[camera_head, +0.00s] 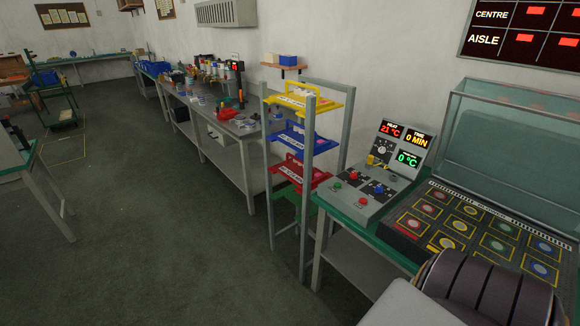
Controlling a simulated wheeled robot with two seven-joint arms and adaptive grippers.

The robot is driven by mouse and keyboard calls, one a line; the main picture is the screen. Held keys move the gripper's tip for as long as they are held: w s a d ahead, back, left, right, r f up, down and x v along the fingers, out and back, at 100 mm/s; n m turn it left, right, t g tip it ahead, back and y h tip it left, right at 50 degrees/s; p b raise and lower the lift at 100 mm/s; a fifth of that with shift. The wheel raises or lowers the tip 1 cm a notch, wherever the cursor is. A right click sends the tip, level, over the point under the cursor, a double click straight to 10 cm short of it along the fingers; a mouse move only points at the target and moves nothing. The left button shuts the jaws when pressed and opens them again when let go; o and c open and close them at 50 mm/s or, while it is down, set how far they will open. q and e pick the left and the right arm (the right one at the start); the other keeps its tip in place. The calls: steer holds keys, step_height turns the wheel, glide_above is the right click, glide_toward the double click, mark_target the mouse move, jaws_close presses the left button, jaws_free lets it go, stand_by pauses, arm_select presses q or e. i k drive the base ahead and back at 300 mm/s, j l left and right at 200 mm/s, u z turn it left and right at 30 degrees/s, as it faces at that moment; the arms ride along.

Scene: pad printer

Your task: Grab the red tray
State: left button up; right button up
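The red tray (296,170) sits in a narrow grey upright rack (270,185), below a blue tray (299,138) and a yellow tray (300,96). A green tray (312,208) is under it. The red tray has a pale label on its front, and rack posts partly hide it. Neither of my grippers shows in this view, so I cannot tell whether they are open or shut.
A control panel (369,190) with buttons and lit displays stands right of the rack, beside a bed of colored pads (480,226). A cluttered workbench (218,136) runs behind the rack. The floor (165,235) left of the rack is clear.

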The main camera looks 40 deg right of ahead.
mark_target(292, 169)
steer(key=i+u, duration=0.15)
steer(key=i, duration=0.65)
steer(key=i+l+u, duration=0.1)
steer(key=i, duration=0.7)
steer(key=i+l+u, duration=0.15)
steer(key=i, duration=0.65)
steer(key=i+z, duration=0.2)
steer(key=i, duration=0.15)
steer(key=i+j+z, duration=0.1)
steer(key=z, duration=0.3)
steer(key=i+j+z, duration=0.1)
steer(key=z, duration=0.3)
steer(key=j+z, duration=0.2)
steer(key=z, duration=0.2)
steer(key=i+j+z, duration=0.1)
steer(key=z, duration=0.3)
steer(key=j+z, duration=0.2)
steer(key=z, duration=0.2)
steer(key=k+j+z, duration=0.1)
steer(key=z, duration=0.3)
steer(key=k+j+z, duration=0.15)
steer(key=z, duration=0.25)
steer(key=k+j+z, duration=0.1)
steer(key=j+z, duration=0.15)
steer(key=z, duration=0.15)
